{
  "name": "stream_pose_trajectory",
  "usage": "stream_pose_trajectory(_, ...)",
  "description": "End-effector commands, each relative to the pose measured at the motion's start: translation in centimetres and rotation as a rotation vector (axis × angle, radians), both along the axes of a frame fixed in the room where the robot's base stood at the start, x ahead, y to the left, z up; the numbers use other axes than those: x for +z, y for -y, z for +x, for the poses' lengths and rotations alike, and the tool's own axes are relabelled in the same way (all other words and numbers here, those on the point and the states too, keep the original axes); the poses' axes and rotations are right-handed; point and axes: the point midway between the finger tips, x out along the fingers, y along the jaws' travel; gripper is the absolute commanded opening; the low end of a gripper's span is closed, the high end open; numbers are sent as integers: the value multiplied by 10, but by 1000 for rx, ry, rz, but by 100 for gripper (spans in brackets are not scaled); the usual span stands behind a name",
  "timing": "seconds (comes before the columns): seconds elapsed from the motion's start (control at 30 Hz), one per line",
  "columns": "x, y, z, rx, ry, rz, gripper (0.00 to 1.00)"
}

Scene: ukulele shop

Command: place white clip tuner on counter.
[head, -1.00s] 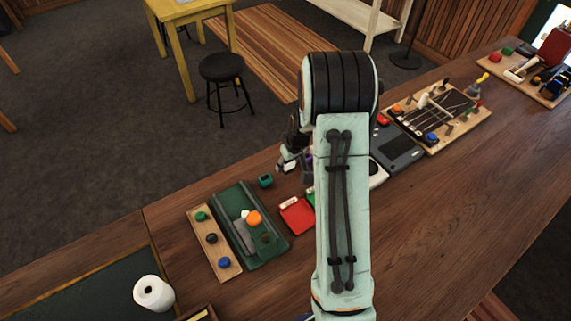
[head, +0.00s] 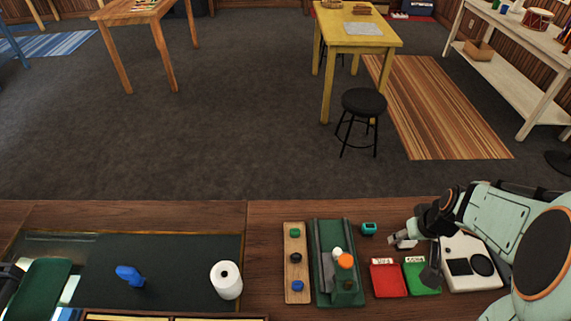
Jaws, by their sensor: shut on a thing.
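My gripper (head: 413,241) is at the right in the head view, above the counter (head: 272,230). It is shut on a small white thing, which looks like the white clip tuner (head: 406,244). The tuner is largely covered by the fingers. The gripper appears above and behind the red tray (head: 385,281) and the green tray (head: 424,285). A teal clip tuner (head: 369,229) stands on the counter to the left of the gripper, apart from it.
A green tray with balls (head: 324,291) and a wooden strip with knobs (head: 294,237) lie left of the red tray. A white device (head: 470,264) is at the right. Bare wood lies between strip and mat.

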Motion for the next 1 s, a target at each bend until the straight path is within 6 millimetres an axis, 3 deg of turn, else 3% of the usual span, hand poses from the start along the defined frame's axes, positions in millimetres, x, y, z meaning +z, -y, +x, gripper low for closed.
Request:
stream_pose_trajectory(0.07, 16, 0, 1, 1, 6, -3, 10)
stream_pose_trajectory(0.27, 14, -35, 15, 144, -2, -1, 10)
stream_pose_trajectory(0.47, 14, -91, 29, 365, -4, -1, 10)
stream_pose_trajectory(0.67, 14, -188, 31, 736, -5, -2, 10)
stream_pose_trajectory(0.8, 14, -270, 9, 1057, -3, -2, 10)
stream_pose_trajectory(0.9, 14, -313, -12, 1240, -2, -2, 10)
stream_pose_trajectory(1.0, 14, -341, -31, 1369, -1, -1, 10)
